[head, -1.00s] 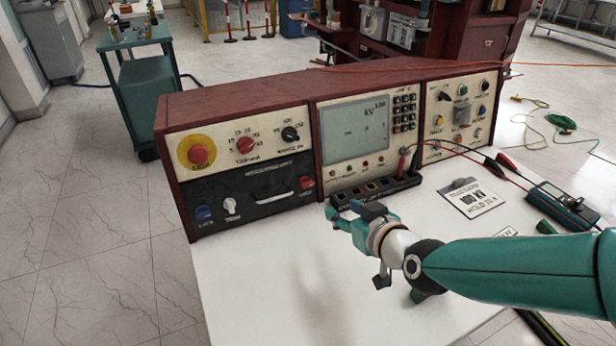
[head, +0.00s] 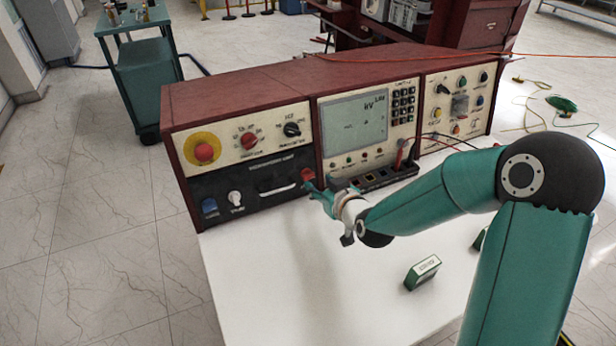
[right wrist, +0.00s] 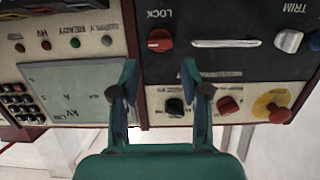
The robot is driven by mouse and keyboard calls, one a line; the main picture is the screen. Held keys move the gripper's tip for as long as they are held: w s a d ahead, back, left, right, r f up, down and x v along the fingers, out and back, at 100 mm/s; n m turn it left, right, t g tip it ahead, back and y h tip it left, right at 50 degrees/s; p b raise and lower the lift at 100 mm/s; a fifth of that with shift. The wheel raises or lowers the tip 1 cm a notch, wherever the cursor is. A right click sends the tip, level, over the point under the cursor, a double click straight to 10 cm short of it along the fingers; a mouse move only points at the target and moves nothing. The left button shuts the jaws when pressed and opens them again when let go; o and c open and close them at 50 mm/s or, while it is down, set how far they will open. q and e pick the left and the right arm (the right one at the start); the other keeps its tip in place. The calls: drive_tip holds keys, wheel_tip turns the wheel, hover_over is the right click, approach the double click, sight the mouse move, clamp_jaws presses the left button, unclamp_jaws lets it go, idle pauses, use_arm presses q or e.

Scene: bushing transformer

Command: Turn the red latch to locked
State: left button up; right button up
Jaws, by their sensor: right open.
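The red latch (head: 307,175) is a small red knob at the right end of the black lower panel on the left part of the console. It also shows in the right wrist view (right wrist: 159,40), upside down beside the word LOCK. My right gripper (head: 314,190) is just in front of and below the latch in the head view. In the right wrist view my right gripper (right wrist: 160,74) has its two fingers apart, with the latch seen beyond the gap between them. No contact with the latch shows. My left gripper is not in view.
Near the latch are a pale handle (right wrist: 226,43), a white trim knob (head: 235,198) and a blue knob (head: 209,206). A black socket strip (head: 375,178) lies right of the gripper. A green and white box (head: 422,272) stands on the white table (head: 290,290), whose front is mostly clear.

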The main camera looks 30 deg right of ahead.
sight(309, 177)
drive_tip(key=x, duration=0.6)
drive_tip(key=shift+c, duration=0.4)
drive_tip(key=c, duration=0.8)
drive_tip(key=shift+s+a, duration=0.1)
drive_tip(key=shift+a, duration=0.15)
drive_tip(key=shift+d, duration=0.1)
